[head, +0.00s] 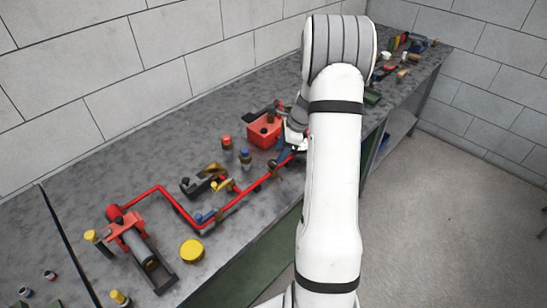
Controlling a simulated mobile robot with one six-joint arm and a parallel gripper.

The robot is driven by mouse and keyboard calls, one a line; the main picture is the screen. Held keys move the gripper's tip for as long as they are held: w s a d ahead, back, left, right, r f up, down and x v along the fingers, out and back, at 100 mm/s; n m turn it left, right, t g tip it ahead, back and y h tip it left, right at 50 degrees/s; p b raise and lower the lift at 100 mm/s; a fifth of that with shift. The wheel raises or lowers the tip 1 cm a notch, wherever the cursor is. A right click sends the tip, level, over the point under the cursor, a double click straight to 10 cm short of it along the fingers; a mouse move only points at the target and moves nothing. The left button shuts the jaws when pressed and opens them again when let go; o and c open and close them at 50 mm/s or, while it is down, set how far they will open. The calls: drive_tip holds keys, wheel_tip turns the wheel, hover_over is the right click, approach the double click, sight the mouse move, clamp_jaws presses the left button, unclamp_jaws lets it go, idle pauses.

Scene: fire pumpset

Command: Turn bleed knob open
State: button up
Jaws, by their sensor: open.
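A fire pumpset with red pipe (178,204) lies on the grey workbench (75,185). I cannot tell for sure which part is the bleed knob; several small knobs and handles show along the pipe. My gripper (288,153) is at the right end of the pipe, close to a small blue part (284,158). It is open. My white arm hides part of the gripper and the bench behind it, and I cannot tell whether the fingers touch anything.
A red box (264,131) stands just left of my gripper. A red-topped piece (227,142) and a blue-topped piece (245,157) stand near it. Several small items crowd the far right end. The back-left bench top is clear.

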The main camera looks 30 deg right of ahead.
sight(274, 163)
drive_tip(key=x, duration=0.5)
drive_tip(key=shift+p, duration=0.35)
drive_tip(key=c, duration=0.9)
drive_tip(key=shift+a, duration=0.3)
drive_tip(key=shift+c, duration=0.3)
drive_tip(key=shift+d, duration=0.2)
drive_tip(key=shift+d+f+n+g, duration=0.1)
drive_tip(key=shift+d+n+g, duration=0.05)
drive_tip(key=shift+n+g, duration=0.2)
drive_tip(key=shift+n+g+b, duration=0.65)
drive_tip(key=shift+n+b, duration=0.2)
drive_tip(key=shift+n, duration=1.1)
